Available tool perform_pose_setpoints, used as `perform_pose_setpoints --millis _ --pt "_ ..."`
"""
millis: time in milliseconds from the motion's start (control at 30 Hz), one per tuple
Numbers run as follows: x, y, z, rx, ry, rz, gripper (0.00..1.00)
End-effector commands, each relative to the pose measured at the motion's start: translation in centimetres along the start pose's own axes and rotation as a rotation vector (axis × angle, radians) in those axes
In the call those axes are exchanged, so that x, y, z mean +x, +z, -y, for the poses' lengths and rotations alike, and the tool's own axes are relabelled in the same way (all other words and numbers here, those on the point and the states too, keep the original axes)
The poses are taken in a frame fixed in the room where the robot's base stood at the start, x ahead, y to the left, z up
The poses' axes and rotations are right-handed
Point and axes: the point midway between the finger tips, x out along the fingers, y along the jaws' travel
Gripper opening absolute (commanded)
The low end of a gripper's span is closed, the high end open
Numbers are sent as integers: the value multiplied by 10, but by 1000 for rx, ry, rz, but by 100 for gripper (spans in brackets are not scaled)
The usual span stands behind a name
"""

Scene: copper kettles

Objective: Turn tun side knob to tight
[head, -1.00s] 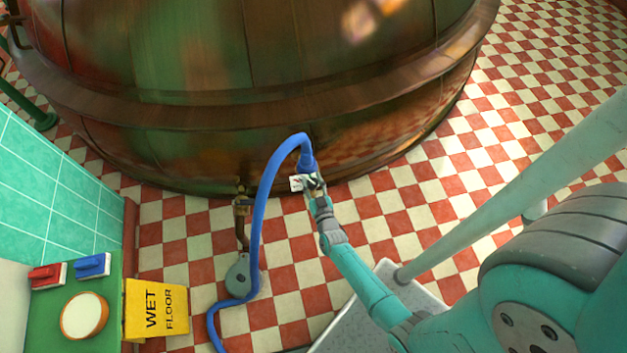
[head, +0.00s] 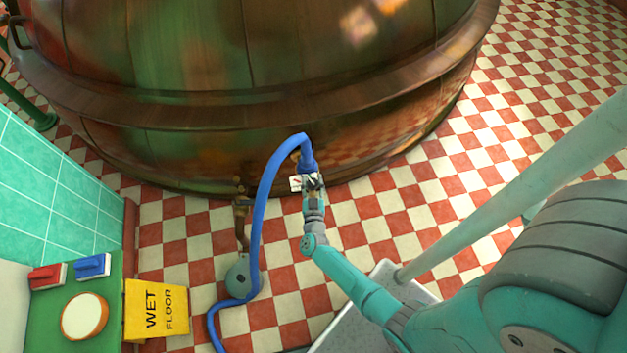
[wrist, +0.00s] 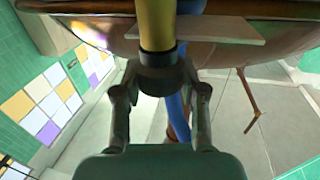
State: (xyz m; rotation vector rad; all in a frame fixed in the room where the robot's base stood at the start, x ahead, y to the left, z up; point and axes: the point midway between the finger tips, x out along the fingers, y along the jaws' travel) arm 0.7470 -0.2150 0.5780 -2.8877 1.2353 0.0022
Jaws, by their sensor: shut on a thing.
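The big copper tun (head: 250,60) fills the top of the head view. My gripper (head: 312,183) is at its lower side, just below the blue hose end; it also shows in the wrist view (wrist: 160,78). There its fingers are shut on the side knob, seen as a dark collar (wrist: 158,57) at the end of a brass-coloured stem (wrist: 156,25). The fingers hide part of the knob, and its turned position cannot be read. A small white plate (head: 296,183) with a dark mark sits just left of my gripper.
A blue hose (head: 258,215) arches down from the tun to the floor, left of my arm. A brass pipe (head: 241,212) and a grey round fitting (head: 239,278) stand near it. A yellow wet-floor sign (head: 156,310) is at lower left. The checkered floor at right is clear.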

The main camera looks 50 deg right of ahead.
Motion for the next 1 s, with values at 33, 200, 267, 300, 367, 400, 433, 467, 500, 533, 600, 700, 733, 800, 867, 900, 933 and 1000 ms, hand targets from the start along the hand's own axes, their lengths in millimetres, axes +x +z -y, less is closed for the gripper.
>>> perform_pose_setpoints --millis 33,200,267,300,367,400,433,467,500,533,600,700,733,800,867,900,933,1000 --pt "0 0 0 2 27 0 7" --pt "0 0 0 0 132 0 7" --pt "0 0 1 0 173 0 7" --pt "0 0 0 1 203 1 7" --pt "0 0 0 0 249 1 7" --pt "0 0 0 0 278 1 7" --pt "0 0 0 1 299 0 7" --pt "0 0 0 0 318 1 7" --pt "0 0 0 -1 341 1 7" --pt "0 0 0 0 359 0 7" --pt "0 0 -1 -1 394 0 7" --pt "0 0 -1 0 433 0 7" --pt "0 0 -2 -1 444 0 7" --pt "0 0 -2 0 461 0 7" --pt "0 0 -2 0 473 -1 7" --pt "0 0 -2 -1 479 -1 7" --pt "0 0 -2 -1 482 -1 7" --pt "0 0 -2 -1 487 -1 7"
